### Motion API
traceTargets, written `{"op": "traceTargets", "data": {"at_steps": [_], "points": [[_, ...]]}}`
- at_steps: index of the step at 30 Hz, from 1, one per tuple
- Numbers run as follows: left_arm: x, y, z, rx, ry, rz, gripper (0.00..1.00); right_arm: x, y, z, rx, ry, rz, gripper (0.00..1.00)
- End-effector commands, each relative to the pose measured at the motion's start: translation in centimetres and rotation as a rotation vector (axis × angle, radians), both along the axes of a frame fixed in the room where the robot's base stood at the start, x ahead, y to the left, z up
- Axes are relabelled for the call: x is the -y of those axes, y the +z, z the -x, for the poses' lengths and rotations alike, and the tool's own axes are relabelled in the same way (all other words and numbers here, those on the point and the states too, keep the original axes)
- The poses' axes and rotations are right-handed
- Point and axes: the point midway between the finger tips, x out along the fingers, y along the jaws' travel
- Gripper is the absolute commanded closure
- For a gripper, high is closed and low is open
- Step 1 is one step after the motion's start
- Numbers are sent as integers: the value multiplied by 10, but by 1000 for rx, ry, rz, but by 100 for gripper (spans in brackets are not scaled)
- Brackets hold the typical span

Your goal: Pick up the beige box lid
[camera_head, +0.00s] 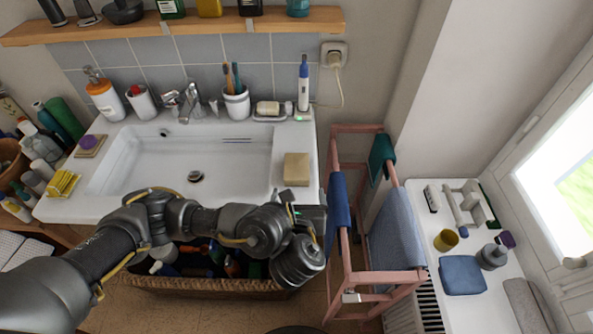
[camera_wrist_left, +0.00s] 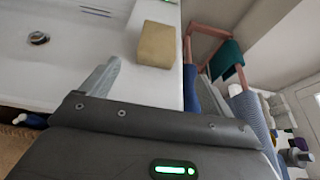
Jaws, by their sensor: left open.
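The beige box (camera_head: 296,169) sits on the right rim of the white sink, and its flat top is the lid-like face I see. I cannot make out a seam between lid and box. It also shows in the left wrist view (camera_wrist_left: 157,45), just beyond the gripper and apart from it. My left gripper (camera_head: 309,212) is open and empty, in front of the sink's right front corner, on the near side of the box. In the wrist view one finger shows clearly at left. My right gripper is not in view.
The white sink (camera_head: 130,165) lies left of the box. A soap dish (camera_head: 272,112) and an electric toothbrush (camera_head: 303,85) stand behind it. A pink towel rack (camera_head: 352,128) with blue towels is close on the right. A wicker hamper (camera_head: 205,285) with bottles is below the arm.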

Motion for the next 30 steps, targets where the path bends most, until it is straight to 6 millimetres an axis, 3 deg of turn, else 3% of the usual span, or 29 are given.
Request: {"op": "traceTargets", "data": {"at_steps": [1, 9, 21, 30], "points": [[-1, -10, -2, -4, 3, 3, 13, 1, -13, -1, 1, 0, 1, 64], [-9, -17, -28, 2, 15, -7, 13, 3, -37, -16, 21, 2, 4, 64], [-8, -20, -46, 3, 13, -10, 13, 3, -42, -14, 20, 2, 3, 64], [-4, -34, -85, 6, 13, -12, 13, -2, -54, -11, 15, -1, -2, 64]]}}
